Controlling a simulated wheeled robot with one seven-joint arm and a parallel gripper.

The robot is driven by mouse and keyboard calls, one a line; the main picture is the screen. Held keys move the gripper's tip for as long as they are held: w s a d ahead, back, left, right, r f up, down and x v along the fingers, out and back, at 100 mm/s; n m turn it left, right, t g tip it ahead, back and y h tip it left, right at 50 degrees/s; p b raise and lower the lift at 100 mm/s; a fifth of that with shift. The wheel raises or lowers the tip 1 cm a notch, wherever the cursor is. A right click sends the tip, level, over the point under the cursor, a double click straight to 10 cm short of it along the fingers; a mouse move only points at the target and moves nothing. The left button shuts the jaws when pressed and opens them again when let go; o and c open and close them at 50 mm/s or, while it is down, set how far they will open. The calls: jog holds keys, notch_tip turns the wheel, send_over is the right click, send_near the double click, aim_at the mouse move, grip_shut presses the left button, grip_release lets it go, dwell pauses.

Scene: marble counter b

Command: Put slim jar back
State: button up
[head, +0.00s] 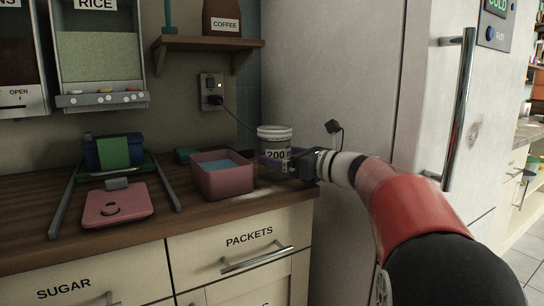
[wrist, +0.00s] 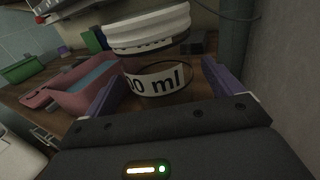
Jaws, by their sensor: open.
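The jar (head: 274,141) has a ribbed white lid and a pale label reading "200" in the head view. It stands at the back right of the wooden counter, close to the fridge side. In the wrist view the jar (wrist: 152,60) is upright, its label showing "0 ml". My gripper (head: 284,163) reaches in from the right, low in front of the jar. In the wrist view my gripper (wrist: 160,92) is open, with one purple finger on each side of the jar. Gaps show between the fingers and the jar. The jar's base is partly hidden.
A pink open tub (head: 222,176) with blue contents stands just left of the jar. A wooden shelf (head: 208,43) hangs above, and the fridge (head: 340,90) walls the right side. A cord hangs from the outlet (head: 211,91).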

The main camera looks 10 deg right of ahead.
jog(key=v, duration=0.8)
jog(key=shift+s+d, duration=0.1)
